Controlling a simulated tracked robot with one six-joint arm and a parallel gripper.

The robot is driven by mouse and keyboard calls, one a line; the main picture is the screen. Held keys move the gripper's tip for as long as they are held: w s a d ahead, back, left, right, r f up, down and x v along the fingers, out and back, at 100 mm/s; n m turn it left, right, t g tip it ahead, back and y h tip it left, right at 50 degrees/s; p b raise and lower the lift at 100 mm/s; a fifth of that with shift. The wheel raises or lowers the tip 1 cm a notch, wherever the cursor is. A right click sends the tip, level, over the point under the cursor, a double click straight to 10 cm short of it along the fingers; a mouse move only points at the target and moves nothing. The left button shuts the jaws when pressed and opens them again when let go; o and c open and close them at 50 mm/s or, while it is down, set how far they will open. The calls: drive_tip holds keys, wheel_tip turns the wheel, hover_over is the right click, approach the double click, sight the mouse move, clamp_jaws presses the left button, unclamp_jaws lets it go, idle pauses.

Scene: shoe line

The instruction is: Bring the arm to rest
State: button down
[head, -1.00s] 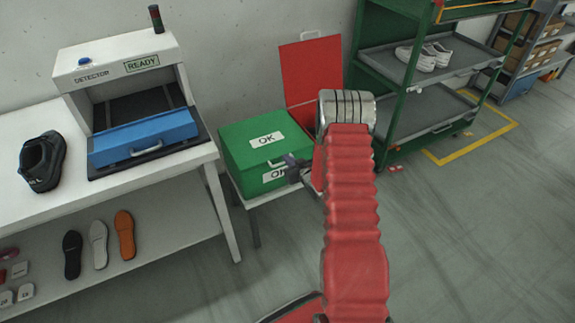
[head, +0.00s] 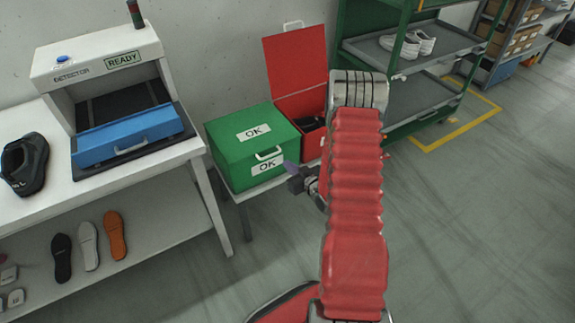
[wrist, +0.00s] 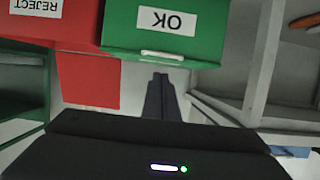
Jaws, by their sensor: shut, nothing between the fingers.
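My gripper (head: 294,168) shows in the head view just in front of the green box, partly hidden behind my red-sleeved arm. In the wrist view its fingers (wrist: 159,80) are together with nothing between them. The closed green OK box (head: 225,138) stands on a small stand; it also shows in the wrist view (wrist: 200,45). Beside it is the red box (head: 318,148), its lid (head: 296,62) up and something dark inside. The red box, marked REJECT, also shows in the wrist view (wrist: 85,80).
At left, a white bench (head: 110,175) carries a detector (head: 95,60) reading READY, a blue tray (head: 128,137) and a dark shoe (head: 24,165). Insoles lie on its lower shelf. A green rack (head: 345,35) with white shoes (head: 408,44) stands behind my arm. Floor at right is clear.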

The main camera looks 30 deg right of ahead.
drive_tip(key=s+f+m+g, duration=0.1)
drive_tip(key=s+f+g, duration=0.45)
drive_tip(key=f, duration=0.35)
drive_tip(key=s+r+m+g+h, duration=0.1)
drive_tip(key=s+r+g, duration=0.3)
drive_tip(key=s, duration=0.3)
drive_tip(key=s+a+r, duration=0.5)
drive_tip(key=a+r, duration=0.4)
drive_tip(key=r, duration=0.4)
drive_tip(key=s+a+r+n+y, duration=0.1)
drive_tip(key=s+a+r, duration=0.5)
drive_tip(key=r, duration=0.8)
drive_tip(key=s+a+r+n, duration=0.1)
drive_tip(key=s+a+r, duration=0.4)
drive_tip(key=a+r, duration=0.7)
wheel_tip(320, 180, up, 2)
drive_tip(key=shift+s+t, duration=0.2)
drive_tip(key=shift+t, duration=0.25)
